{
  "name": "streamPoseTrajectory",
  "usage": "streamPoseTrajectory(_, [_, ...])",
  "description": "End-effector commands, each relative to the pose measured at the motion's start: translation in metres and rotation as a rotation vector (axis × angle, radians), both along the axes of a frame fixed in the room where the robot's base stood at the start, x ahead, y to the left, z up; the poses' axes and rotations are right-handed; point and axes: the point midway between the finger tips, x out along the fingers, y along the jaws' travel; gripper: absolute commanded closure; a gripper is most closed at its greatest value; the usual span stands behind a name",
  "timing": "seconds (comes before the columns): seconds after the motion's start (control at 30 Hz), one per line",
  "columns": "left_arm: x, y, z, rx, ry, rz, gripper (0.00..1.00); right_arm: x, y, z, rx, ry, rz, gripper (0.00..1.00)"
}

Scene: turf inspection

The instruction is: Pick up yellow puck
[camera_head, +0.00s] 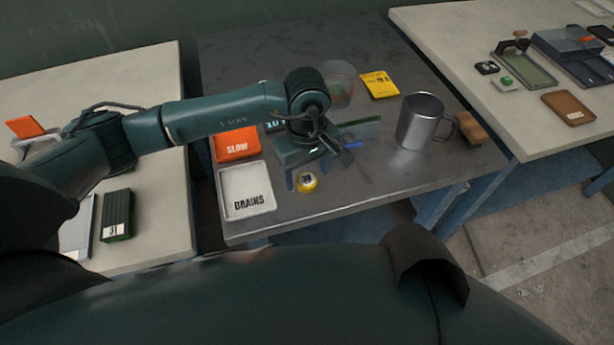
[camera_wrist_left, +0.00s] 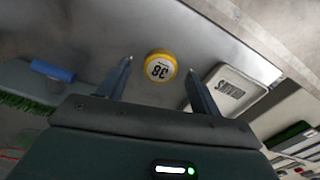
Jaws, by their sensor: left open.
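The yellow puck (camera_head: 306,182) lies on the grey metal table, just right of the white DRAINS tray. In the left wrist view the puck (camera_wrist_left: 160,66) shows a white top marked 38. My left gripper (camera_head: 298,184) is open above the table close to the puck. In the wrist view its two fingertips (camera_wrist_left: 158,66) stand on either side of the puck in the picture, with clear gaps. I cannot tell how high the fingertips are above the table. My right gripper is not in view.
The white DRAINS tray (camera_head: 247,190) and orange SLOW tray (camera_head: 236,144) sit left of the puck. A metal mug (camera_head: 421,121), clear cup (camera_head: 338,80) and yellow card (camera_head: 379,84) stand further off. The table's front edge is close.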

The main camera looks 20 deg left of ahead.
Motion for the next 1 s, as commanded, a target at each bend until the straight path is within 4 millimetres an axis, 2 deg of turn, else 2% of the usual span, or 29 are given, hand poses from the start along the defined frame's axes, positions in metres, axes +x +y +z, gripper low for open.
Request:
streamPoseTrajectory(0.13, [-0.0002,-0.0004,-0.0111,-0.001,0.0,0.0,0.36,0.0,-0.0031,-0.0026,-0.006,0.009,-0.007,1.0])
streamPoseTrajectory(0.37, [0.0,-0.0003,-0.012,-0.001,-0.001,0.0,0.37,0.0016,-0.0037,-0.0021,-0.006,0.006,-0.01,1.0])
streamPoseTrajectory(0.9, [0.0001,-0.0001,-0.0116,-0.001,-0.001,0.001,0.81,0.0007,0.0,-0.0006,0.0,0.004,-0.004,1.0])
streamPoseTrajectory(1.0, [0.0001,0.0,-0.0115,-0.001,-0.001,0.001,0.84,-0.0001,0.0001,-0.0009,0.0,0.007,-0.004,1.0])
